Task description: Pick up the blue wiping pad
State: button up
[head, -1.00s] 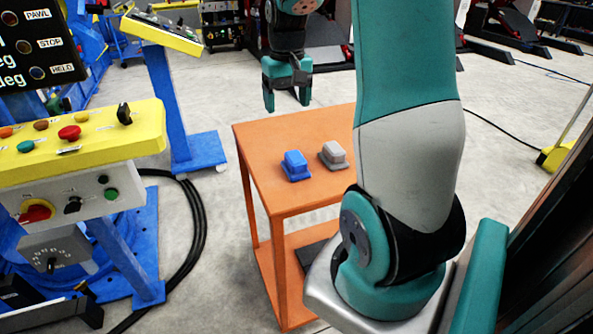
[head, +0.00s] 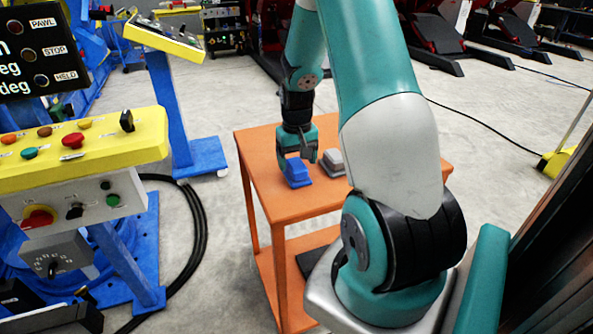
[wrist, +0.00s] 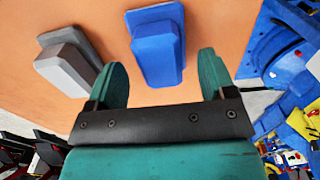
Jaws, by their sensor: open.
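The blue wiping pad (head: 297,173) sits on the orange table (head: 262,195), with a flat base and a raised block on top. My gripper (head: 297,158) is open and hangs just above and behind it, hiding part of its far side in the head view. In the wrist view the blue pad (wrist: 157,50) lies ahead of the open gripper (wrist: 165,75), roughly between the lines of the two fingers. The fingers do not visibly close on it. I cannot tell how large the height gap is.
A grey pad (head: 333,162) of like shape stands close to the right of the blue pad; in the wrist view it is on the left (wrist: 68,62). A yellow-topped control panel (head: 85,145) stands left of the table. The table's front is bare.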

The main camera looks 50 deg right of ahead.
aim_at(297, 164)
jog(key=shift+f, duration=1.45)
jog(key=c, duration=1.1)
jog(key=shift+r, duration=0.15)
notch_tip(297, 164, up, 20)
